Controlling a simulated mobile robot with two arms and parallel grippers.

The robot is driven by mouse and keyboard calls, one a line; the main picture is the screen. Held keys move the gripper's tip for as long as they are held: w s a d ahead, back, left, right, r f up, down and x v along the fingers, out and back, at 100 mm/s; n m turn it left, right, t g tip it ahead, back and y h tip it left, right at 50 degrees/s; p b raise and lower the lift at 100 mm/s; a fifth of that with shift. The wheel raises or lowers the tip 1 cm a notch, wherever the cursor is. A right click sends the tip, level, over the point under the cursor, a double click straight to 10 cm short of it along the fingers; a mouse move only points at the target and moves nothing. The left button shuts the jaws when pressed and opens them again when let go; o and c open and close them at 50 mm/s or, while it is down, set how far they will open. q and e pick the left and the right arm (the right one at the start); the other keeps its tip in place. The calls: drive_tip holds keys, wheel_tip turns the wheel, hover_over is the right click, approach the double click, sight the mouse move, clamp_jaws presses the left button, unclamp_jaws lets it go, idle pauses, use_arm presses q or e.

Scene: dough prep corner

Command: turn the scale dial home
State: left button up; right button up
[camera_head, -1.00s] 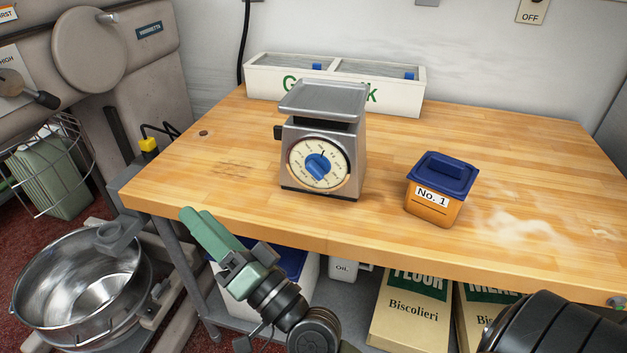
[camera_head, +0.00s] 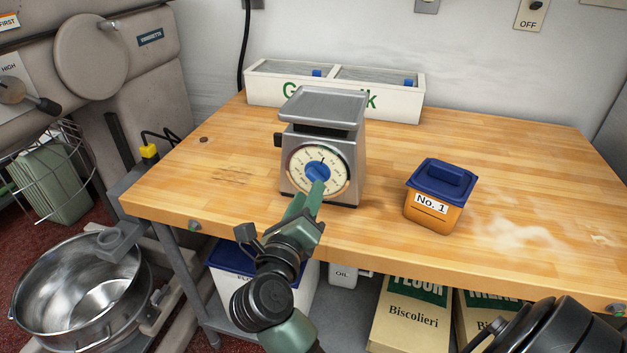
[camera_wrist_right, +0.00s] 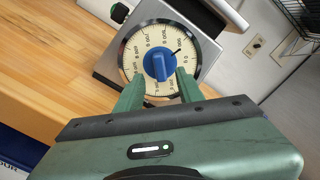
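The grey kitchen scale (camera_head: 345,140) stands on the wooden table with its round cream dial facing the front edge. A blue knob (camera_head: 318,172) sits at the dial's centre; it also shows in the wrist view (camera_wrist_right: 158,66), with a short dark pointer towards the upper right of the dial. My right gripper (camera_head: 316,188) is in front of the dial, covering its lower part in the head view. In the wrist view its green fingers (camera_wrist_right: 159,88) are apart, one on each side just below the knob, and hold nothing. My left gripper is not in view.
An orange tub with a blue lid (camera_head: 434,196) stands right of the scale. A white two-part box (camera_head: 272,92) is behind it. A steel bowl (camera_head: 100,285) stands below at left.

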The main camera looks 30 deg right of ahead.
sight(317, 176)
drive_tip(key=x, duration=0.5)
drive_tip(key=shift+p, duration=0.3)
drive_tip(key=shift+c, duration=0.4)
clamp_jaws()
drive_tip(key=n+p, duration=0.3)
drive_tip(key=p, duration=0.3)
drive_tip(key=n+p, duration=0.4)
drive_tip(key=p, duration=0.2)
drive_tip(key=shift+r, duration=0.25)
drive_tip(key=shift+f+n+p, duration=0.15)
drive_tip(key=shift+n+p, duration=0.85)
drive_tip(key=shift+p, duration=0.05)
drive_tip(key=shift+o, duration=0.4)
unclamp_jaws()
